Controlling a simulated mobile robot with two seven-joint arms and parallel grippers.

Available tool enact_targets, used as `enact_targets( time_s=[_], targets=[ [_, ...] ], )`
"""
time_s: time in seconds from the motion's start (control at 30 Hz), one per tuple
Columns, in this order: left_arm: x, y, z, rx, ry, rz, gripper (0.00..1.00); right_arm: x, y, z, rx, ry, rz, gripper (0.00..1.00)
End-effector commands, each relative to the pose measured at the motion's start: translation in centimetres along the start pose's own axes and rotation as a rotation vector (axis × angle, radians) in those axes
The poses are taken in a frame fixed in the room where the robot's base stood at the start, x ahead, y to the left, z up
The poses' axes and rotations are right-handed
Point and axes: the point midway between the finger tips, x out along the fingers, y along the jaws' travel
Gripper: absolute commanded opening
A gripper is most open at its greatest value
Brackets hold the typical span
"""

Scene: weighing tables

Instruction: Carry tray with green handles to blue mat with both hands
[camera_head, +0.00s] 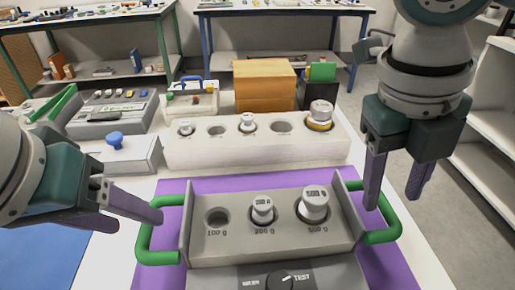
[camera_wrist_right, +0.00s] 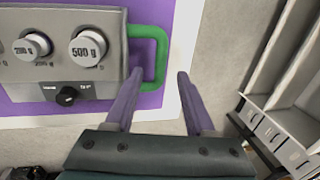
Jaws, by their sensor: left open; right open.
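The grey tray (camera_head: 283,238) with green handles sits on a purple mat (camera_head: 230,186) in the head view. It holds a 200 g weight (camera_head: 262,210) and a 500 g weight (camera_head: 314,205); its 100 g hole is empty. My left gripper (camera_head: 138,212) is open beside the left green handle (camera_head: 146,243). In the right wrist view that handle (camera_wrist_right: 160,52) lies just ahead of the open fingers (camera_wrist_right: 158,95). A blue mat (camera_head: 35,255) lies at the lower left, partly hidden by my left arm.
A pale weight block (camera_head: 255,152) with several holes stands behind the tray. Grey boxes (camera_head: 115,158) stand at the left, one with a blue knob. An orange-brown box (camera_head: 263,84) is at the back. White shelves (camera_head: 484,135) stand right of the table, across bare floor.

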Motion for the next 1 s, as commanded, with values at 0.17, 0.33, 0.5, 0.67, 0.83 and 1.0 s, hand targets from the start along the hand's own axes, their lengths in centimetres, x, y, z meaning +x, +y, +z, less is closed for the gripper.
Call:
enact_targets(
  time_s=[0.17, 0.33, 0.5, 0.67, 0.83, 1.0],
  targets=[
    [2.9, 0.0, 0.1, 0.000, -0.003, 0.000, 0.55, 2.9, -0.1, -0.1, 0.002, 0.002, -0.002, 0.55],
    [4.5, 0.0, 0.0, 0.001, -0.002, -0.001, 0.55, 4.5, 0.0, 0.0, 0.000, 0.001, -0.001, 0.55],
    [5.0, 0.0, 0.0, 0.001, 0.000, -0.001, 0.55, 5.0, 0.0, 0.0, 0.000, -0.001, 0.000, 0.55],
    [5.0, 0.0, 0.0, 0.001, 0.000, 0.000, 0.55, 5.0, 0.0, 0.0, 0.000, -0.001, 0.000, 0.55],
    [5.0, 0.0, 0.0, 0.001, 0.000, 0.000, 0.41, 5.0, 0.0, 0.0, 0.000, -0.001, 0.000, 0.41],
    [5.0, 0.0, 0.0, 0.001, 0.000, 0.000, 0.22, 5.0, 0.0, 0.0, 0.000, -0.001, 0.000, 0.22]
  ],
)
